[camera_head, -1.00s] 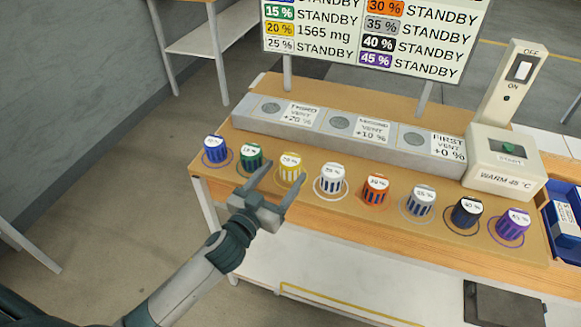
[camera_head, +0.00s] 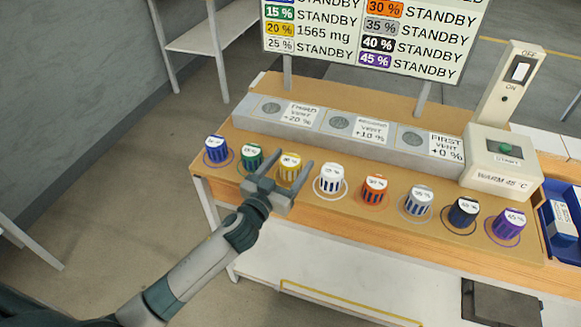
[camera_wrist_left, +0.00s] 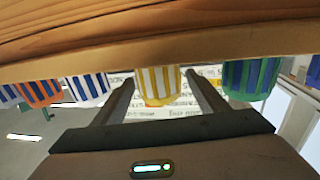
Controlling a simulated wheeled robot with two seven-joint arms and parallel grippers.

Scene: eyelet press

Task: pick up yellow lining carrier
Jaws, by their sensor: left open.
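The yellow lining carrier (camera_head: 290,168) is a small yellow-and-white striped cup with a labelled top, standing on the wooden table in a row of similar carriers. My left gripper (camera_head: 282,165) is open, its two fingers reaching to either side of the yellow carrier in the head view. In the left wrist view the yellow carrier (camera_wrist_left: 158,84) shows between the two open fingers (camera_wrist_left: 162,92), near their tips. I cannot tell whether the fingers touch it. Its lower front is partly hidden by the gripper in the head view. My right gripper is not in view.
The green carrier (camera_head: 250,156) stands close on the left and the white carrier (camera_head: 330,179) on the right. Several more carriers continue rightward. A grey vent block (camera_head: 335,128) lies behind the row, and a switch box (camera_head: 503,160) stands at right.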

